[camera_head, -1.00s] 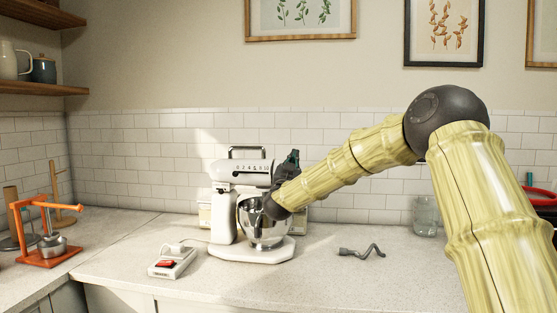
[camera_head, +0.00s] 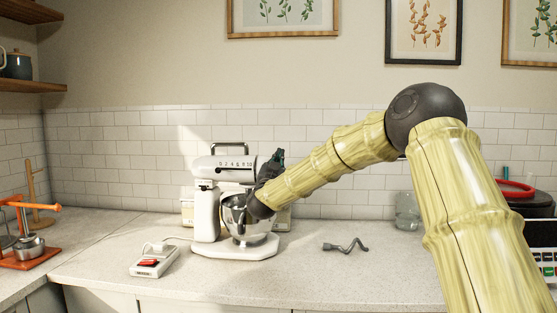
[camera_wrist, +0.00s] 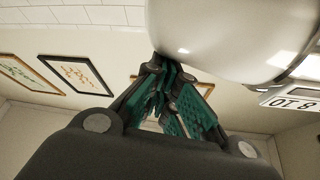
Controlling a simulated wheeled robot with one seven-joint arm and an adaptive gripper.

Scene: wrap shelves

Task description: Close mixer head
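The white stand mixer (camera_head: 206,215) stands on the counter with its metal bowl (camera_head: 240,217) on its base. Its head (camera_head: 222,166) looks roughly level above the bowl, with its front end to the right. My gripper (camera_head: 278,154) points upward just right of the head's front end, partly hidden behind my arm. In the wrist view my gripper (camera_wrist: 170,74) has its teal-padded fingertips close together with nothing seen between them. The rounded white mixer head (camera_wrist: 225,40) fills the upper right there, right by the fingertips. Whether they touch is unclear.
A dough hook (camera_head: 345,245) lies on the counter right of the mixer. A white box with a red switch (camera_head: 154,260) lies at front left. A glass (camera_head: 408,211) stands near the wall at right. An orange press (camera_head: 28,240) is at far left. The front counter is mostly clear.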

